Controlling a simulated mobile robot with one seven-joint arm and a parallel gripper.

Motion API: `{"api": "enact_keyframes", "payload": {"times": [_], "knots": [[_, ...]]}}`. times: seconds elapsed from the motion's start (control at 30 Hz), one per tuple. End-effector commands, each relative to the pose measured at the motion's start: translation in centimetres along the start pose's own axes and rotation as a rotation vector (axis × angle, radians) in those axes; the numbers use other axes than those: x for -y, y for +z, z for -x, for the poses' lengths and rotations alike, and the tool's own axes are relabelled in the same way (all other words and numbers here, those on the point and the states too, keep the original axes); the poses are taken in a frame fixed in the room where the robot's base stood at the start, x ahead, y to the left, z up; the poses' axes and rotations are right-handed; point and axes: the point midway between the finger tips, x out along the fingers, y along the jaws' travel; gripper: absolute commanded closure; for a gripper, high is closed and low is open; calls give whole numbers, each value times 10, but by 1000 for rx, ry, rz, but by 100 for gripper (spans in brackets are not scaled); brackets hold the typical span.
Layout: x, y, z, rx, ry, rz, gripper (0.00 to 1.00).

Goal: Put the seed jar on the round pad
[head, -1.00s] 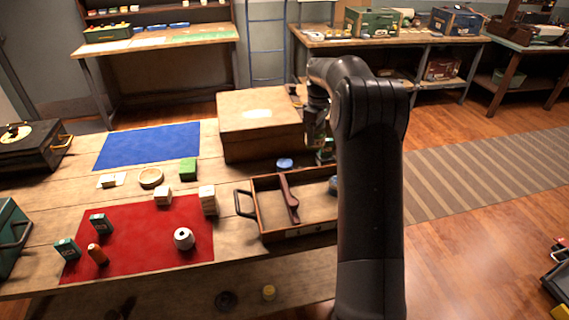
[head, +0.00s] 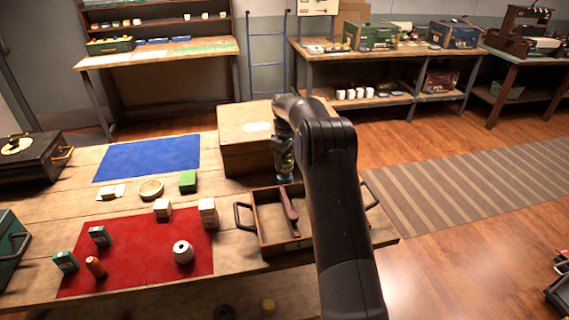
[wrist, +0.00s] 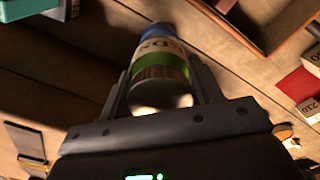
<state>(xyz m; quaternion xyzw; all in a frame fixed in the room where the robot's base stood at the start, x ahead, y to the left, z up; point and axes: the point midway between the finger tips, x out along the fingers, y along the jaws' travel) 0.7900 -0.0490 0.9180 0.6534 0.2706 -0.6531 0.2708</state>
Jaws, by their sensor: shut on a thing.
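My gripper (wrist: 165,88) is shut on the seed jar (wrist: 160,66), which has a cream and green label. Its blue end points away from my palm in the wrist view. In the head view the jar (head: 285,167) hangs below my gripper, by the back edge of the open tray, partly hidden by my arm. I cannot tell its exact height there. A pale round piece with a raised rim, which looks like the round pad (head: 150,190), lies on the table to the left, in front of the blue mat. It looks empty.
The open tray (head: 262,226) with a dark bar stands below the jar, and a large box (head: 240,135) behind it. A green block (head: 188,181), pale blocks (head: 208,211) and a red mat (head: 140,255) are near the pad. The blue mat (head: 150,157) is bare.

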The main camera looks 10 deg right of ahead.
Motion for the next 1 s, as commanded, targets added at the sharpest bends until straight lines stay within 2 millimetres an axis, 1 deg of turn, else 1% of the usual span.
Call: {"api": "enact_keyframes", "payload": {"times": [0.03, 0.13, 0.47, 0.5, 0.77, 1.0], "knots": [[0, 0, -9, 2, -2, 0, 71], [0, 0, -19, 0, 0, 0, 71], [0, 0, -22, 0, 0, 0, 71], [0, 0, -23, 0, 0, 0, 40], [0, 0, -22, 0, 0, 0, 19], [0, 0, -21, 0, 0, 0, 19]]}}
